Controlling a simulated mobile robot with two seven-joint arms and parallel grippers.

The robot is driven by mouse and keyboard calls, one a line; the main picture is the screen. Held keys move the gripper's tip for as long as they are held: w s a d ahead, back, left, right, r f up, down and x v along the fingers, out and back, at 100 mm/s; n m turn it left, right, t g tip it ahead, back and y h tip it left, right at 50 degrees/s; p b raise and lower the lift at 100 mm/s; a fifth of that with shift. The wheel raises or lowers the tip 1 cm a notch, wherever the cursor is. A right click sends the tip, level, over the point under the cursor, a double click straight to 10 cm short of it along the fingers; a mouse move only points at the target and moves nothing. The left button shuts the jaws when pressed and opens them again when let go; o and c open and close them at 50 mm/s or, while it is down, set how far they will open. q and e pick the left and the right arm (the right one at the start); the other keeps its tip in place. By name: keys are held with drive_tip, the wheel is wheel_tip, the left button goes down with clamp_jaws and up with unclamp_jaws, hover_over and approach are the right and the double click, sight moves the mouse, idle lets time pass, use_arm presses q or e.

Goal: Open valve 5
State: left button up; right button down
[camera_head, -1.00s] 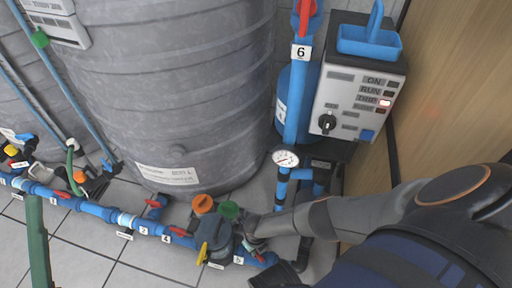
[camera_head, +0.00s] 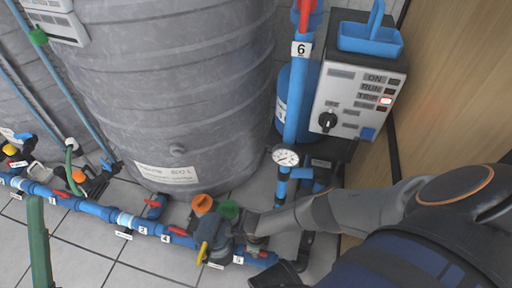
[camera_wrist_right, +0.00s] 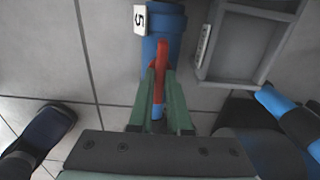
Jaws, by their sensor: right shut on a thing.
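Valve 5 is on the blue pipe along the floor, marked by a white label "5" (camera_head: 239,260). Its red handle (camera_head: 263,254) shows just right of the label in the head view. In the right wrist view the label reads "5" (camera_wrist_right: 139,19) beside the blue valve body (camera_wrist_right: 165,22). My right gripper (camera_wrist_right: 161,78) is shut on the red handle (camera_wrist_right: 161,52), which stands between its green fingers. In the head view my right gripper (camera_head: 252,240) is small and partly hidden. A green bar at the lower left looks like a finger of my left gripper (camera_head: 38,240).
A grey tank (camera_head: 170,90) fills the back. A gauge (camera_head: 285,156) and control box (camera_head: 355,85) stand above. Bare tiles lie in front.

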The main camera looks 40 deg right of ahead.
drive_tip(key=shift+w, duration=0.1)
idle(0.4)
drive_tip(key=c, duration=0.9)
unclamp_jaws()
drive_tip(key=shift+o, duration=0.2)
use_arm(q)
wheel_tip(320, 180, up, 11)
drive_tip(key=a+p, duration=0.1)
drive_tip(key=p, duration=0.9)
drive_tip(key=shift+s+a+r+t+p, duration=0.2)
drive_tip(key=shift+t+p, duration=0.1)
drive_tip(key=shift+t, duration=0.1)
use_arm(e)
wheel_tip(320, 180, up, 13)
drive_tip(key=shift+f, duration=0.2)
use_arm(q)
drive_tip(key=shift+d+f, duration=0.1)
drive_tip(key=shift+f, duration=0.05)
